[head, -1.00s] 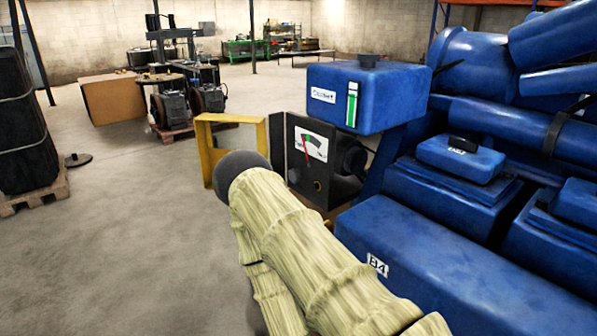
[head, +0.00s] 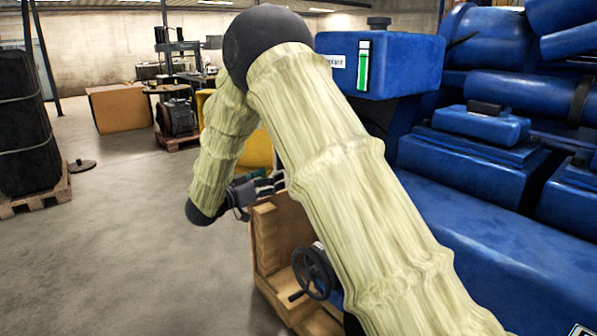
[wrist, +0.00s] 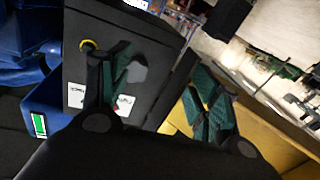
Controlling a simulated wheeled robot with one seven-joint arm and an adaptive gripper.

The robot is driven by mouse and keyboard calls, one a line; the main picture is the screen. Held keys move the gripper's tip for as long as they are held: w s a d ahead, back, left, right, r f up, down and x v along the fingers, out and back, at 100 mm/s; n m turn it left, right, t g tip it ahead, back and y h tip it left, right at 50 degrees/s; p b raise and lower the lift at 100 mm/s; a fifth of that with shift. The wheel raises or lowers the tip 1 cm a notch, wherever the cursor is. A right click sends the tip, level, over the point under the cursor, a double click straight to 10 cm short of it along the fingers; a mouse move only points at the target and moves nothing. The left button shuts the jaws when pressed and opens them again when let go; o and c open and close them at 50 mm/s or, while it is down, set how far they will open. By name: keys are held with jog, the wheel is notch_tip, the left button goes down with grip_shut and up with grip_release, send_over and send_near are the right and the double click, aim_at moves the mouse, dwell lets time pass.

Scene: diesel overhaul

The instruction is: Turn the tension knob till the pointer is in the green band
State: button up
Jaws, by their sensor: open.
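The black gauge box (wrist: 152,42) fills the upper left of the wrist view; my arm hides it in the head view. Its white dial (wrist: 80,96) is partly behind one finger, and I cannot read the pointer against the green band. A grey, many-sided face (wrist: 136,70), perhaps the tension knob, shows on the panel beside that finger. A small yellow ring (wrist: 88,45) is also on the panel. My gripper (wrist: 160,88) is open and empty, one finger in front of the panel, the other over the yellow bracket. In the head view my gripper (head: 268,184) is beyond the wooden crate.
The yellow bracket (wrist: 262,148) stands close beside the box. A blue tank (head: 395,65) with a green strip is at the upper middle. A wooden crate (head: 268,235) and a black handwheel (head: 313,270) are below my arm. Open floor lies left.

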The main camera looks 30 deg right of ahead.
notch_tip(320, 180, up, 5)
jog(key=m+g, duration=0.3)
jog(key=shift+n, duration=0.3)
jog(key=d, duration=1.1)
jog(key=shift+p, duration=0.35)
jog(key=c, duration=1)
